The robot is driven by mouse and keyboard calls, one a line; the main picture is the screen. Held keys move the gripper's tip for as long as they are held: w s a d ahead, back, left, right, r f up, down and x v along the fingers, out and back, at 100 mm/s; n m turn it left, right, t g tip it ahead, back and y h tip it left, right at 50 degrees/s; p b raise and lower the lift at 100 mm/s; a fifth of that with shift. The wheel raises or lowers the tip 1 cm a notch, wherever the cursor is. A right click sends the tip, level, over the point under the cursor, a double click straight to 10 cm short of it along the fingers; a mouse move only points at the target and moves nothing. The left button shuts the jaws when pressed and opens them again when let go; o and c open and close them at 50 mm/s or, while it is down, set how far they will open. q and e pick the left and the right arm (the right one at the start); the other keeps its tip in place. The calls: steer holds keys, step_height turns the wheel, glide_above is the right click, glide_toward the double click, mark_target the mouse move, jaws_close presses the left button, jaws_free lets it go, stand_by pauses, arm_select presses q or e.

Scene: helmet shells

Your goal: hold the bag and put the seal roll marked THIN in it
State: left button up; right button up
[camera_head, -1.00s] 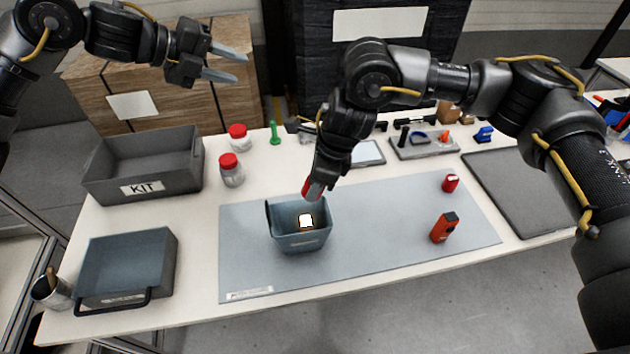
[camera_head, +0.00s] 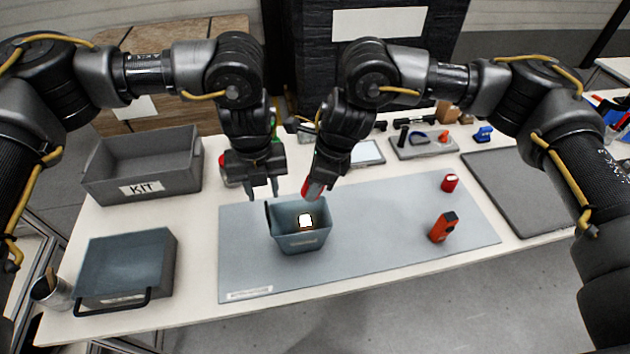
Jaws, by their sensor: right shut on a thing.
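My left gripper (camera_head: 263,192) is open and empty, fingers down, just behind and above the bag's left edge. Another red roll (camera_head: 450,182) lies on the mat at the right; its marking is too small to read.
The blue-grey mat (camera_head: 380,234) is mostly clear. An orange-red device (camera_head: 444,227) stands on its right part. A grey tool tray (camera_head: 440,149) is at the back.

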mark_target(269, 220)
arm_select(q)
steer(key=shift+f, duration=5.9)
jaws_close()
arm_select(e)
steer(key=n+g, duration=0.1)
steer(key=n, duration=0.2)
steer(key=n+g, duration=0.1)
steer(key=n, duration=0.3)
